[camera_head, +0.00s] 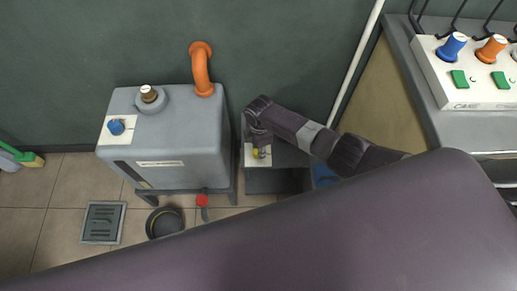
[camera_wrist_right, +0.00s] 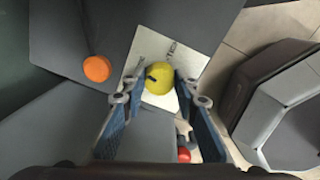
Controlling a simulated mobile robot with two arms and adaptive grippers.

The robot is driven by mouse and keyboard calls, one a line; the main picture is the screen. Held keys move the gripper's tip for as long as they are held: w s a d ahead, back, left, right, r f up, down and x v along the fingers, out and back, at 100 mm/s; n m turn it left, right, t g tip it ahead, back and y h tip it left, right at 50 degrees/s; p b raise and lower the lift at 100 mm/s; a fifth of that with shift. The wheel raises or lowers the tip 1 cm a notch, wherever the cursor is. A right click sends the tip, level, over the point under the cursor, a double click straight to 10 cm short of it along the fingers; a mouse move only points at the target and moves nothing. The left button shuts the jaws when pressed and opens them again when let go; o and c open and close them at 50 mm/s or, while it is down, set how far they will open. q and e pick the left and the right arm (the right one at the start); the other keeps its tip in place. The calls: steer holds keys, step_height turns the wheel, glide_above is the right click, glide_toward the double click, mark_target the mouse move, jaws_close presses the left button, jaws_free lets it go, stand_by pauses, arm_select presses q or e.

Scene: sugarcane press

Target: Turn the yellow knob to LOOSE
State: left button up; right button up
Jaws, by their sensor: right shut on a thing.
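The yellow knob (camera_wrist_right: 159,78) is round with a dark pointer mark and sits on a white plate (camera_wrist_right: 150,47) in the right wrist view. The pointer is towards the left of the knob. My right gripper (camera_wrist_right: 160,90) has a finger on each side of the knob and is shut on it. In the head view the yellow knob (camera_head: 256,153) is a small patch partly hidden under my right gripper (camera_head: 258,142). Lettering on the plate is too small to read. My left gripper is not in view.
A grey tank (camera_head: 165,130) with an orange pipe (camera_head: 201,68) and a blue knob (camera_head: 116,127) stands left of my gripper. A panel (camera_head: 470,75) with blue and orange knobs is at the upper right. A black bowl (camera_head: 165,222) and floor drain (camera_head: 103,222) are below the tank.

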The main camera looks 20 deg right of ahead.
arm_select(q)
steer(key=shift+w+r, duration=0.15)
arm_select(e)
steer(key=shift+n, duration=1.2)
steer(key=o, duration=1.2)
steer(key=shift+c, duration=0.2)
steer(key=shift+r, duration=0.1)
step_height(320, 180, up, 12)
steer(key=shift+s, duration=0.2)
